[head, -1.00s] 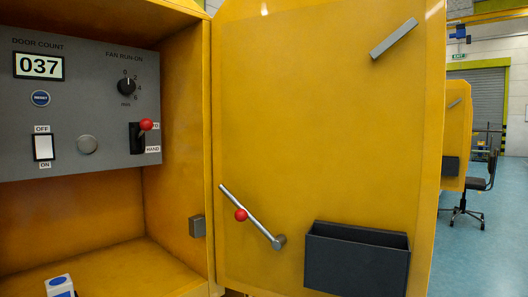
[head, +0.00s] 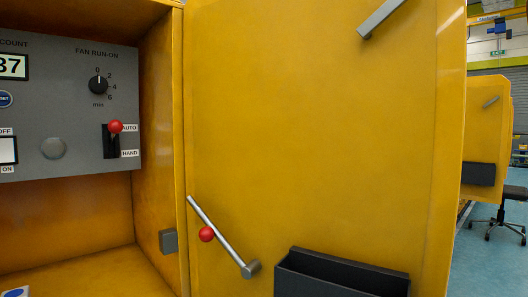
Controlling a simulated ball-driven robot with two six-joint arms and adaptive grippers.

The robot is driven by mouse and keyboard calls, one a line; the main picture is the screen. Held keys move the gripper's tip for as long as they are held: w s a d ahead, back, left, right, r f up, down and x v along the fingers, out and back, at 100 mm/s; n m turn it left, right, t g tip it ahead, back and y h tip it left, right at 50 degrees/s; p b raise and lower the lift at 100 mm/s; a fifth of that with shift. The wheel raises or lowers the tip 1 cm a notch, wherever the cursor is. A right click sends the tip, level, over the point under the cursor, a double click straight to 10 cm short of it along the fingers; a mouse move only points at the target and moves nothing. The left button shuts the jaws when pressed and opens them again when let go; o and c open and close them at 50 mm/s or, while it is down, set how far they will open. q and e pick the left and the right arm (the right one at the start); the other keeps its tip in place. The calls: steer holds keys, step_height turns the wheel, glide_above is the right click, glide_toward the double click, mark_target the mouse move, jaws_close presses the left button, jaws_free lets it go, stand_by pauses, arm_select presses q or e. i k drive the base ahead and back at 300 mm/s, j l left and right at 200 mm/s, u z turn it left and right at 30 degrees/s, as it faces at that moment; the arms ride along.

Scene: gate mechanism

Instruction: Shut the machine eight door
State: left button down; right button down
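The yellow door (head: 310,150) stands open, its inner face filling the middle and right of the head view. It meets the yellow cabinet (head: 158,150) along an upright edge left of centre. On the door are a slanted metal rod (head: 222,235) with a red ball (head: 206,234), a grey bar (head: 382,18) near the top and a dark open-topped bin (head: 340,275) at the bottom. The door's right edge shows near the right of the view. Whether this is machine eight I cannot tell; no number is visible. Neither of my grippers shows.
Inside the cabinet, a grey panel (head: 70,110) carries a counter, a dial and a red-knobbed lever (head: 115,127). A grey block (head: 168,241) sits on the inner wall. Beyond the door stand another yellow door (head: 490,130) and an office chair (head: 510,215) on blue floor.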

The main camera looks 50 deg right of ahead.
mark_target(329, 157)
steer(key=k+l+u, duration=0.1)
steer(key=l, duration=0.35)
steer(key=k+l, duration=0.1)
steer(key=l, duration=0.3)
steer(key=k+l+u, duration=0.15)
steer(key=l, duration=0.3)
steer(key=k+l+u, duration=0.1)
steer(key=l, duration=0.3)
steer(key=k+l, duration=0.15)
steer(key=l, duration=0.25)
steer(key=k+l+u, duration=0.15)
steer(key=l, duration=0.25)
steer(key=k+l+u, duration=0.1)
steer(key=l, duration=0.25)
steer(key=k+l, duration=0.3)
steer(key=l+u, duration=0.05)
steer(key=l, duration=0.05)
